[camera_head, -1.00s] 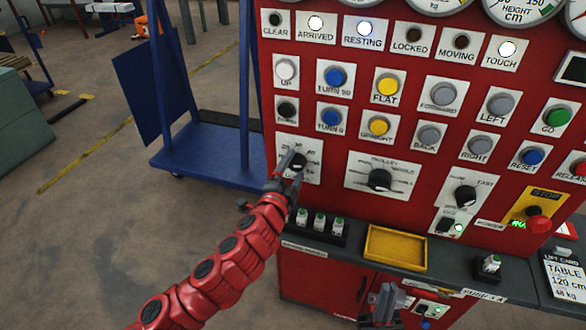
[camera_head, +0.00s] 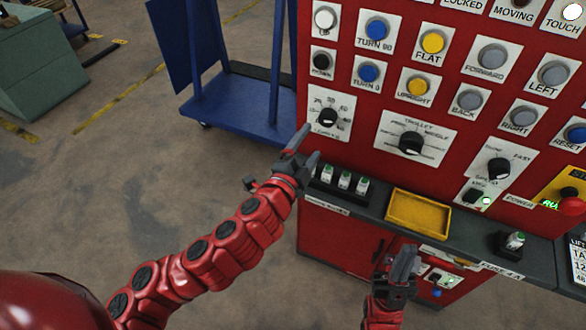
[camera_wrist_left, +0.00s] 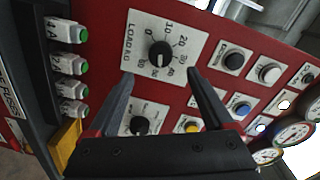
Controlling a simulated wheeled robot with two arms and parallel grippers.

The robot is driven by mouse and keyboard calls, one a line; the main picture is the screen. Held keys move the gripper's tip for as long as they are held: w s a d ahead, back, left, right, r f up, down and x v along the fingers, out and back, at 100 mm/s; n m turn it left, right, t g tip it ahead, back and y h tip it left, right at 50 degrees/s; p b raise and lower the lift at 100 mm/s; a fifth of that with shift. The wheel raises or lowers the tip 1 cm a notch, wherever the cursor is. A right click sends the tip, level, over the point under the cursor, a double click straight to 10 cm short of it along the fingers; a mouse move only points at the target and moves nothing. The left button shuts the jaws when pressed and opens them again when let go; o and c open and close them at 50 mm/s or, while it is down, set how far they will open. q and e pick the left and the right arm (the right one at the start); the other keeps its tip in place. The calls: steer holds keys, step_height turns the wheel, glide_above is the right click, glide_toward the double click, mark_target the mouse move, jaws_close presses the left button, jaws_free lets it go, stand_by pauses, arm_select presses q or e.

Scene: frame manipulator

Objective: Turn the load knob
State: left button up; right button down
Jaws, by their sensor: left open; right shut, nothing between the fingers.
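The load knob (camera_head: 327,117) is a black dial on a white plate at the left of the red panel. It shows clearly in the left wrist view (camera_wrist_left: 160,54), where its plate reads LOAD KG with numbers around it. My left gripper (camera_head: 301,150) is open and empty, just below and left of the knob in the head view. In the left wrist view its fingers (camera_wrist_left: 158,85) point toward the plate, with the knob ahead between them and apart from both. My right gripper (camera_head: 402,262) is shut and empty, low in front of the cabinet.
The trolley knob (camera_head: 411,143) sits right of the load knob. Below are a yellow tray (camera_head: 418,222) and several white fuses (camera_head: 344,180) on the grey ledge. A red stop button (camera_head: 571,206) is at the far right. A blue cart (camera_head: 240,105) stands left of the panel.

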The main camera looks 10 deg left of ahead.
arm_select(q)
steer(key=p+v, duration=0.8)
steer(key=shift+s, duration=0.3)
steer(key=shift+r, duration=0.1)
